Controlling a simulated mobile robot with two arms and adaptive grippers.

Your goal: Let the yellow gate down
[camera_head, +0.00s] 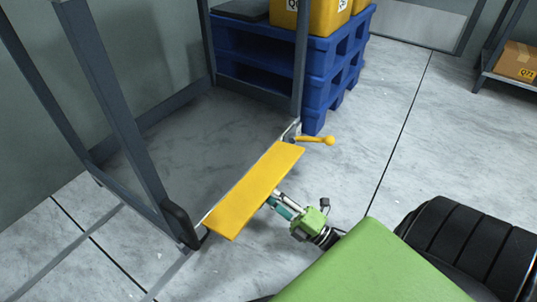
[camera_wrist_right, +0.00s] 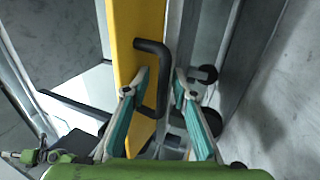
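The yellow gate (camera_head: 255,190) is a flat panel spanning the front of a grey metal frame in the head view. A yellow lever (camera_head: 318,140) with a round knob is at its far right end. The panel fills the middle of the right wrist view (camera_wrist_right: 138,30) and carries a black D-shaped handle (camera_wrist_right: 163,75). My right gripper (camera_head: 275,201) is at the panel's near side. Its teal fingers (camera_wrist_right: 161,76) are open on either side of the handle, with a gap visible. A small green part (camera_wrist_right: 38,156), perhaps my left gripper, shows at lower left there; its fingers are unclear.
Blue pallets (camera_head: 320,75) with yellow bins (camera_head: 318,15) stand behind the frame. A grey post (camera_head: 125,120) rises at the gate's left end. A shelf with a cardboard box (camera_head: 516,61) is at far right. The floor right of the gate is clear.

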